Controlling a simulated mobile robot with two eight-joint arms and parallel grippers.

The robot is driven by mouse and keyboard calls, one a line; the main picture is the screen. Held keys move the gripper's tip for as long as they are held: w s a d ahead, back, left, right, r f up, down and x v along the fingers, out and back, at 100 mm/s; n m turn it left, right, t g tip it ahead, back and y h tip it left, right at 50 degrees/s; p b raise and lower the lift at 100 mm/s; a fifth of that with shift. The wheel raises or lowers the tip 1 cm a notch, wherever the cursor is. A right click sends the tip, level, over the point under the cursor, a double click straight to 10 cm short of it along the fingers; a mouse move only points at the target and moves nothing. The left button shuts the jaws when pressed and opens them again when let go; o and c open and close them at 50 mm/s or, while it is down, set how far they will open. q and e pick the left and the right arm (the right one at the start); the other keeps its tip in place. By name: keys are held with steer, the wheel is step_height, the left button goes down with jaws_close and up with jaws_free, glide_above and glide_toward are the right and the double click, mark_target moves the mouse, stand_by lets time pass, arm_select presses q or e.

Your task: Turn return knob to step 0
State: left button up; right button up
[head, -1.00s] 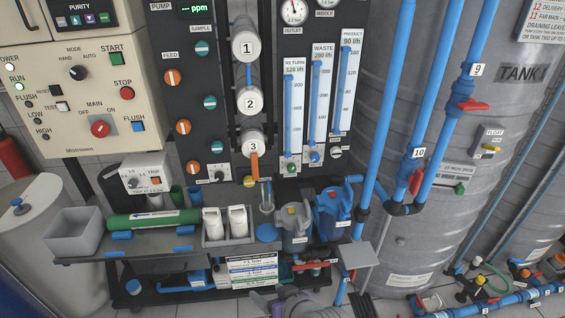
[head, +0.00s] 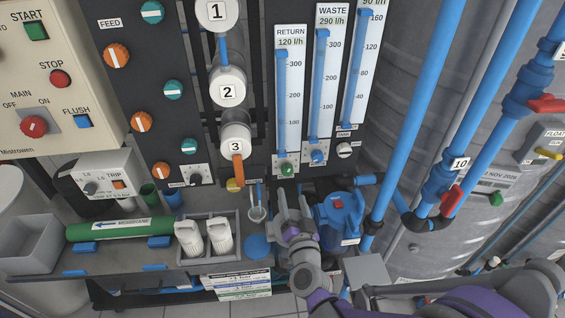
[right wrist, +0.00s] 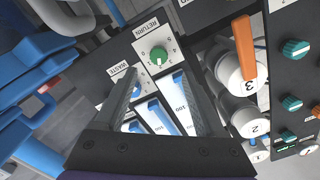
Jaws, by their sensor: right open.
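The return knob (head: 287,169) is a small green knob on a white plate below the RETURN flow tube (head: 289,100), whose label reads 120 l/h. In the right wrist view the knob (right wrist: 158,58) sits on a plate with numbers around it; I cannot tell surely which number its white mark points at. My right gripper (head: 292,198) is open and empty, below the knob in the head view and apart from it. In the right wrist view its two fingers (right wrist: 158,72) frame the knob from a distance. My left gripper is not in view.
A blue WASTE knob (head: 318,157) sits right of the return knob. A blue-lidded pump housing (head: 340,215) and blue pipes (head: 408,110) stand to the right. White bottles (head: 203,236) stand in a caddy on the left.

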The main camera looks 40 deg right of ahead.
mark_target(288, 172)
steer(key=x, duration=1)
steer(key=shift+w+d+r+p, duration=0.1)
steer(key=shift+w+d+p, duration=0.1)
steer(key=shift+d+p, duration=0.2)
steer(key=shift+a, duration=0.1)
jaws_close()
